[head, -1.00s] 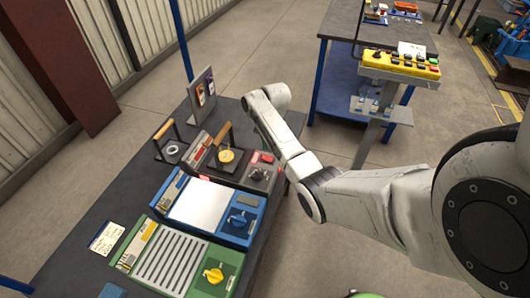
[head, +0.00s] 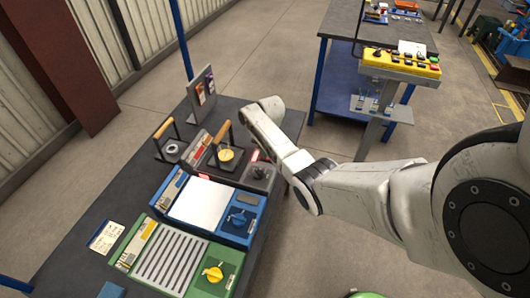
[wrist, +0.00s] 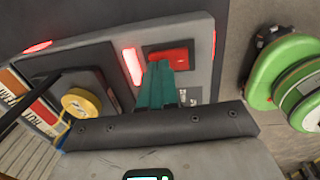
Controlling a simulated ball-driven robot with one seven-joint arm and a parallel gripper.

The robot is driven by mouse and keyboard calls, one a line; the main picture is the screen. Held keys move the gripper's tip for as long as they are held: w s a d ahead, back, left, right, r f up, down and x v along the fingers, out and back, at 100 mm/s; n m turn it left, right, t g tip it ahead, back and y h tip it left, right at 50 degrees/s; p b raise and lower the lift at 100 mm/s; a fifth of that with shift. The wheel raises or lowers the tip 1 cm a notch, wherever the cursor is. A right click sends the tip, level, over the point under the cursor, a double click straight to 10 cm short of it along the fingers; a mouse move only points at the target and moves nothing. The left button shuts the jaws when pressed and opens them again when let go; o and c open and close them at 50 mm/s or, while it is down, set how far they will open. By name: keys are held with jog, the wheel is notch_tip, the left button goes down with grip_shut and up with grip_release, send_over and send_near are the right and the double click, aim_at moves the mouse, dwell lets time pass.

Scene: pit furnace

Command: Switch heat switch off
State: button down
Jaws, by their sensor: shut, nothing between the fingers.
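The heating unit (head: 262,172) is a grey and red box at the back of the dark bench. In the wrist view, its sloping grey panel (wrist: 201,30) carries a red rocker switch (wrist: 168,56), with a glowing red strip (wrist: 132,66) left of it. My gripper (wrist: 160,68) has teal fingers that are shut and empty. Their tips overlap the lower edge of the rocker in the picture; I cannot tell whether they touch it. In the head view the fingers are hidden behind my arm.
A blue unit (head: 197,204) with a blue knob and a green unit (head: 172,258) with a yellow knob stand nearer on the bench. A yellow round piece (wrist: 82,103) sits left of the panel. A green round object (wrist: 290,75) is at right in the wrist view.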

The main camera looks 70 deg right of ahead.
jog(key=shift+f, duration=0.15)
jog(key=shift+a, duration=0.1)
jog(key=shift+s, duration=0.2)
